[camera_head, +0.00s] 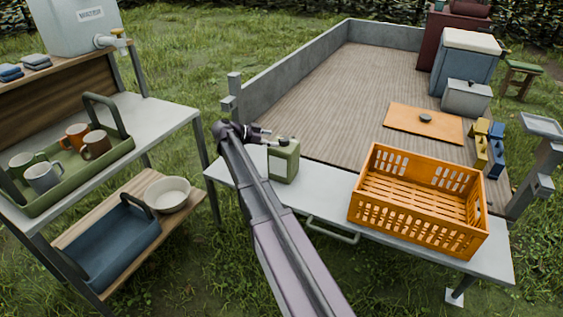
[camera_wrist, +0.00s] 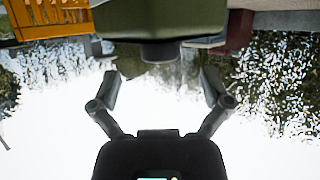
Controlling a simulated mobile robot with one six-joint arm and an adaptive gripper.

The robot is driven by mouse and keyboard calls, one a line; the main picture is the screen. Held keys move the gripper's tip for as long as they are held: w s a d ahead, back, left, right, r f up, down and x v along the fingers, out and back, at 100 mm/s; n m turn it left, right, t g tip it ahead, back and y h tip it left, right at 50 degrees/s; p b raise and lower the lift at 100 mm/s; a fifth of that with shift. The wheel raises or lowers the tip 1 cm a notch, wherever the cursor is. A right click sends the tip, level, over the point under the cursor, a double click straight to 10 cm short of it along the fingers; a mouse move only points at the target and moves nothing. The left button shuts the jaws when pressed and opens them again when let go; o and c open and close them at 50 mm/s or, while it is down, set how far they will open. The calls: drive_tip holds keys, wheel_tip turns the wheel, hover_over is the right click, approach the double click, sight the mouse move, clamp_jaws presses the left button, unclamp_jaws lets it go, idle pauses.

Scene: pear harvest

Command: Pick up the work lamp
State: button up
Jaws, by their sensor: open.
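The work lamp, as I take it, is a boxy olive-green thing (camera_head: 284,160) with a pale front panel and a dark knob on top. It stands upright on the grey-white table (camera_head: 320,205), at its left part. My gripper (camera_head: 262,136) is at the lamp's upper left, close to its top. In the wrist view, which is upside down, the green body (camera_wrist: 160,18) and its dark round end (camera_wrist: 160,52) lie ahead of my gripper (camera_wrist: 160,82). The fingers are spread wide on either side with nothing between them.
An orange crate (camera_head: 372,208) stands right of the lamp on the same table. Behind is a wooden deck (camera_head: 350,90) with a low grey wall. At left, a shelf table (camera_head: 165,118) holds a green tray (camera_head: 62,190) with several mugs. A blue tray (camera_head: 110,245) and white bowl (camera_head: 167,193) sit below.

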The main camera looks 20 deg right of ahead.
sight(284, 138)
drive_tip(key=shift+b+x, duration=0.85)
drive_tip(key=shift+x, duration=1.7)
drive_tip(key=shift+s, duration=0.1)
clamp_jaws()
drive_tip(key=shift+r, duration=0.15)
drive_tip(key=shift+r+p, duration=1.65)
drive_tip(key=shift+p, duration=0.15)
drive_tip(key=s+a+r+p, duration=0.1)
drive_tip(key=s+a, duration=0.8)
drive_tip(key=s, duration=0.4)
drive_tip(key=shift+r, duration=0.25)
drive_tip(key=shift+a, duration=0.1)
